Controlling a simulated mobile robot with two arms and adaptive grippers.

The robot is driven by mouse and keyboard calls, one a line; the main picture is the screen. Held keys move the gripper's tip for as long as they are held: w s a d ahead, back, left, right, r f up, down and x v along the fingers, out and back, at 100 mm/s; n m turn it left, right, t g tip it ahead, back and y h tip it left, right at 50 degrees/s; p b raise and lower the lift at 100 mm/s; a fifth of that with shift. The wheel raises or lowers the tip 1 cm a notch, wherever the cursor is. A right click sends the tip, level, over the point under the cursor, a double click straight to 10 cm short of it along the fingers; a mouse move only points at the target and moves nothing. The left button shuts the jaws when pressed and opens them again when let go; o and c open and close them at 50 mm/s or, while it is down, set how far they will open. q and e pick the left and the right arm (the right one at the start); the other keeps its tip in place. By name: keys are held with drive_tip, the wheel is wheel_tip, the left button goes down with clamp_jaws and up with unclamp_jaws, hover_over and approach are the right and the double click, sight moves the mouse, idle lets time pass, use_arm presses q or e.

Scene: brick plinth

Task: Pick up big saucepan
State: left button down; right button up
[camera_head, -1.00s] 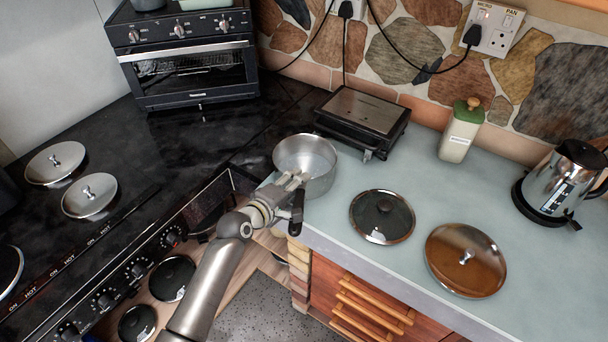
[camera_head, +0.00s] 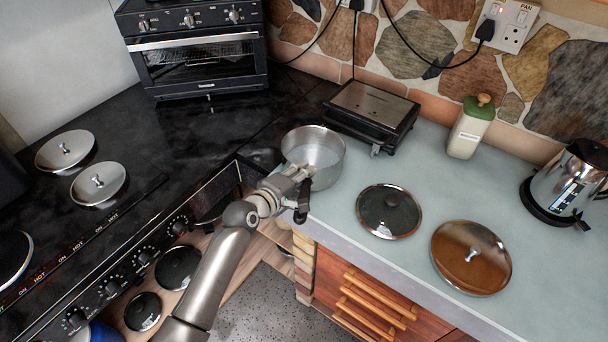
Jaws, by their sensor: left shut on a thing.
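The big saucepan (camera_head: 318,150) is a silver metal pot with a dark handle. It is upright at the left end of the pale counter, near the corner with the black worktop. It looks empty inside. My left gripper (camera_head: 298,180) is shut on the saucepan at its near side, by the handle. The fingers hide part of the handle and of the near wall. I cannot tell whether the pan's base touches the counter. My right gripper is not in view.
A black grill (camera_head: 372,112) stands close behind the saucepan. A toaster oven (camera_head: 196,62) is at the back left.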

use_arm(q)
drive_tip(key=shift+s+f, duration=0.15)
drive_tip(key=shift+f, duration=0.1)
